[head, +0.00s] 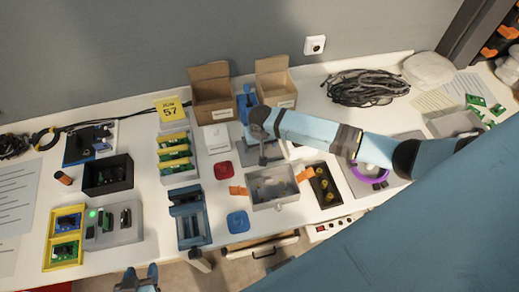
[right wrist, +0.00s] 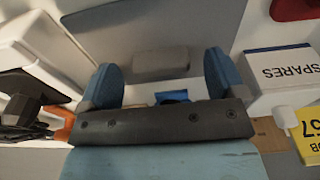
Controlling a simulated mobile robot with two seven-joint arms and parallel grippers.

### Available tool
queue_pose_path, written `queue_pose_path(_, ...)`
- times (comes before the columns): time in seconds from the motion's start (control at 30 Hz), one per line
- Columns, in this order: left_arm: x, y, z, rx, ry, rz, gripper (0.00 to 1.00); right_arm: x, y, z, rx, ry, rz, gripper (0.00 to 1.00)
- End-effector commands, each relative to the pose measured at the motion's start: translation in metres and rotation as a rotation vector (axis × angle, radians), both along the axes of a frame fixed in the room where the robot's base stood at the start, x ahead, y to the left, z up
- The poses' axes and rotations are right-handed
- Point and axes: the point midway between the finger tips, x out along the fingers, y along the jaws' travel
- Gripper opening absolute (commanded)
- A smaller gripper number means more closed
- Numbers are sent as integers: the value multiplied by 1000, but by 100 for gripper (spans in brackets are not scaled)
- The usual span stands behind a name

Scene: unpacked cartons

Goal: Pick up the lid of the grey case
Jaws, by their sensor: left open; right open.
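The grey case (head: 275,204) stands open near the front middle of the table, with an orange clip (head: 238,190) on its left and another (head: 304,174) on its right. A flat grey panel, apparently its lid (head: 275,153), lies just behind it. The panel shows in the right wrist view (right wrist: 160,60) with a lighter raised rectangle. My right gripper (right wrist: 160,78) is open and empty over the panel's edge; in the head view it reaches down there (head: 262,157). I cannot tell whether it touches. My left gripper (head: 137,280) is open at the bottom edge, only partly in frame.
A white SPARES box (head: 218,139) and a red lid (head: 223,170) are left of the panel. Two cardboard cartons (head: 212,108) (head: 276,92) stand behind. A blue stand (head: 190,217) is at front left, a dark tray (head: 323,187) right of the case.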

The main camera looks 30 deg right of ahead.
Motion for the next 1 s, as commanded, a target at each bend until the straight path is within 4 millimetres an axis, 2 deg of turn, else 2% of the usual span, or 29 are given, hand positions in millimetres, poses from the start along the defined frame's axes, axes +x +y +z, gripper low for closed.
queue_pose_path(0.23,0,0,0,0,0,0,50,0,0,-3,1,-1,1,89)
queue_pose_path(0.27,0,0,0,0,0,0,50,0,0,-3,1,-1,1,85)
queue_pose_path(0.4,0,0,0,0,0,0,50,0,0,-3,1,-1,1,53)
queue_pose_path(0.5,0,0,0,0,0,0,50,0,0,-3,1,-1,1,32)
queue_pose_path(0.83,0,0,0,1,0,1,50,0,0,0,1,-1,1,32)
queue_pose_path(1.0,0,1,1,1,0,1,50,1,1,15,1,-2,1,32)
